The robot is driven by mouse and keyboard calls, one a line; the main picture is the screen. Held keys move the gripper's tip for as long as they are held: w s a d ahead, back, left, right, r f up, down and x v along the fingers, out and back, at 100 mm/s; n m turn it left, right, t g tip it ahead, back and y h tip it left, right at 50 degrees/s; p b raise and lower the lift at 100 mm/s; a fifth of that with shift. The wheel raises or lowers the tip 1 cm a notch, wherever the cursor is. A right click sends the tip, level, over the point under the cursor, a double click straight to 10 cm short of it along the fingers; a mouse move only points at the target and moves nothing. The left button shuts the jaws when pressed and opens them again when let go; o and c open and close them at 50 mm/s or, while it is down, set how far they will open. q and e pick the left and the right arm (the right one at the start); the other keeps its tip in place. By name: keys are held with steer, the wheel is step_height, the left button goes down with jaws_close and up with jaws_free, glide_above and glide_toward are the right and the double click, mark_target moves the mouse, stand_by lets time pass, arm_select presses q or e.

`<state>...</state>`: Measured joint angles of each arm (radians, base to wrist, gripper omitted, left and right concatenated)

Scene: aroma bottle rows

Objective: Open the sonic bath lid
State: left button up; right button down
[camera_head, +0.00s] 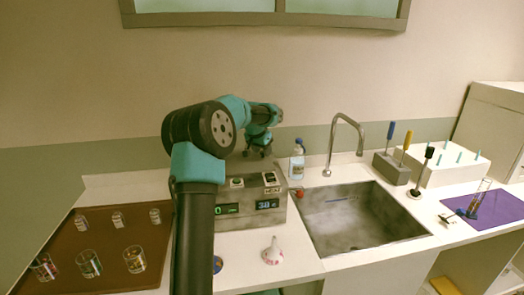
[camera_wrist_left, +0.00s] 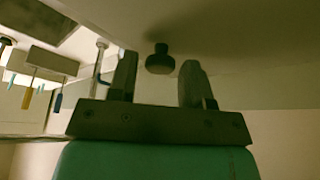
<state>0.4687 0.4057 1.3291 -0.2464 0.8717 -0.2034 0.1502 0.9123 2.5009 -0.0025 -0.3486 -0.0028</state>
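The sonic bath (camera_head: 255,219) is a grey box with lit displays on its front, left of the sink. My left gripper (camera_head: 258,150) is over its back part, and my left arm hides much of its left side and top. In the left wrist view my left gripper (camera_wrist_left: 160,66) has its two fingers spread apart. A dark round knob (camera_wrist_left: 160,63) shows between the fingertips on a dim, pale surface (camera_wrist_left: 250,65), which looks like the lid. I cannot tell whether the fingers touch the knob. My right gripper is not in view.
A spray bottle (camera_head: 297,162) stands right behind the bath, beside the sink (camera_head: 355,232) and faucet (camera_head: 346,125). A white funnel (camera_head: 273,250) is in front. A brown tray (camera_head: 112,277) with several glasses is at left. A tool block (camera_head: 390,167) and purple mat (camera_head: 500,212) are at right.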

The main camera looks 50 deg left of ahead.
arm_select(q)
jaws_close()
steer(key=shift+r, duration=0.1)
